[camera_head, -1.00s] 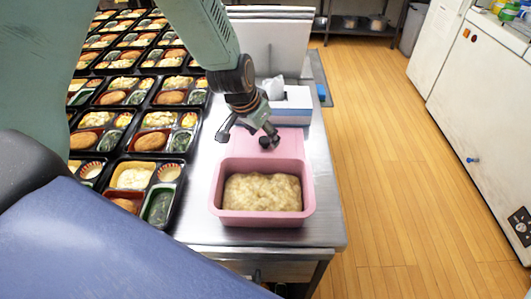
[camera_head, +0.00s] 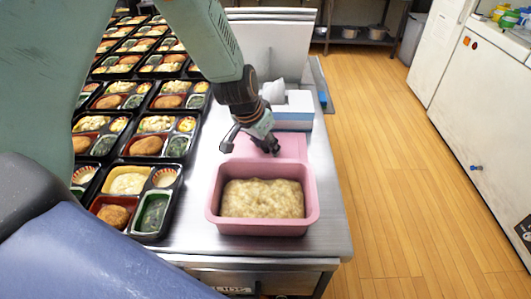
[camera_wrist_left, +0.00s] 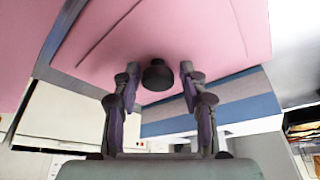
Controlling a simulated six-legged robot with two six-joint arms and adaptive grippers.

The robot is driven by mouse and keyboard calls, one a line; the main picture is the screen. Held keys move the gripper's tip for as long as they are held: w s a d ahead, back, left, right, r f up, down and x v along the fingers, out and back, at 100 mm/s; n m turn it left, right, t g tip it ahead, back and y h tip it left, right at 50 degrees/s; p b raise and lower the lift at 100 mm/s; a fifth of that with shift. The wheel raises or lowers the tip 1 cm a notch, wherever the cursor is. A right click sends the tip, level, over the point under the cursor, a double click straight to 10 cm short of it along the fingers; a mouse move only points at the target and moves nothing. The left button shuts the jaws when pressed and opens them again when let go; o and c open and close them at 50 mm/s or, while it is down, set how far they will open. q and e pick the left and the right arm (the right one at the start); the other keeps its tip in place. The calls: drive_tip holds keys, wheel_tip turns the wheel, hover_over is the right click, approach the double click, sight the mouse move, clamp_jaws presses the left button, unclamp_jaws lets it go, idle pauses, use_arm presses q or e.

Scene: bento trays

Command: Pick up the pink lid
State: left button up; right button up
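The pink lid (camera_head: 292,146) lies flat on the steel table, just behind the pink container (camera_head: 213,205). The lid also fills the upper part of the left wrist view (camera_wrist_left: 215,40), with its round dark knob (camera_wrist_left: 158,75) between the two fingertips. My left gripper (camera_head: 248,147) is over the lid and hides its left part. In the left wrist view the left gripper (camera_wrist_left: 160,90) is open, one finger on each side of the knob, with gaps to both. The container holds a pale, lumpy food (camera_head: 262,198). My right gripper is not in view.
A white and blue box (camera_head: 292,122) with tissue stands just behind the lid. Rows of filled bento trays (camera_head: 145,200) stand along the left. A steel table edge (camera_head: 342,220) runs down the right, with open wooden floor beyond. A labelled drawer is below.

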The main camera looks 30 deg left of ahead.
use_arm(q)
drive_tip(key=shift+s+d, duration=0.1)
drive_tip(key=shift+s, duration=0.15)
drive_tip(key=c, duration=0.3)
clamp_jaws()
